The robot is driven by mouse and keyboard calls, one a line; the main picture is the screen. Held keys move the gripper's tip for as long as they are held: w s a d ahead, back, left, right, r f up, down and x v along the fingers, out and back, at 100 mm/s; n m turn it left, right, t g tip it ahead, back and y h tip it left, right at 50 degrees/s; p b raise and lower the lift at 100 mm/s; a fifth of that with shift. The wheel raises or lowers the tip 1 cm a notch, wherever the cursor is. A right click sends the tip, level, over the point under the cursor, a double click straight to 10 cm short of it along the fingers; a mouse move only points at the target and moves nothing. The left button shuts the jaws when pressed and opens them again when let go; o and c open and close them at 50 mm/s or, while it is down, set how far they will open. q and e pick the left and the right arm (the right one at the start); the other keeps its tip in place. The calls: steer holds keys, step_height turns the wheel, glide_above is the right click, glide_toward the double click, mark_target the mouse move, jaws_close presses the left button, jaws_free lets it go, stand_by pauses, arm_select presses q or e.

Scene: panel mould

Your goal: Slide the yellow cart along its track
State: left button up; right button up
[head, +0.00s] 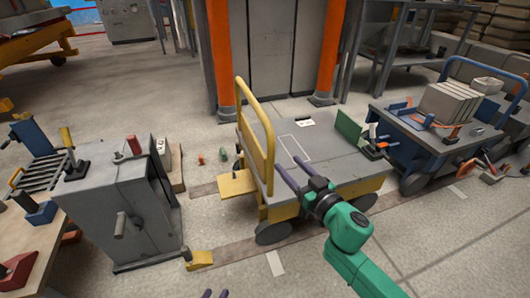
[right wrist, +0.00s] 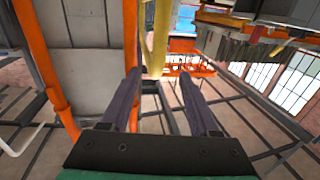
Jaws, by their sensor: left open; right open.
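The yellow cart (head: 330,165) stands in the middle of the head view, with a grey deck, dark wheels and a yellow upright handle (head: 268,160) at its left end. Brown track strips (head: 225,252) run along the floor beneath it. My right gripper (head: 284,162) is open and empty, its dark fingers pointing towards the handle from the right, over the deck. In the right wrist view, a yellow bar (right wrist: 158,40) shows beyond and between the open fingers (right wrist: 158,76), apparently not gripped. Only the fingertips of my left gripper (head: 214,293) show, open, at the bottom edge.
A grey cabinet (head: 115,200) stands left of the cart, and a yellow block (head: 199,259) sits on the near track strip. A blue cart (head: 425,140) with stacked panels stands close at the right. Orange posts (head: 330,50) rise behind. Floor in front is mostly clear.

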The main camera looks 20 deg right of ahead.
steer(key=b+x, duration=0.1)
steer(key=x, duration=1.2)
steer(key=shift+w+b, duration=0.3)
steer(key=shift+b, duration=0.1)
jaws_close()
stand_by(0.5)
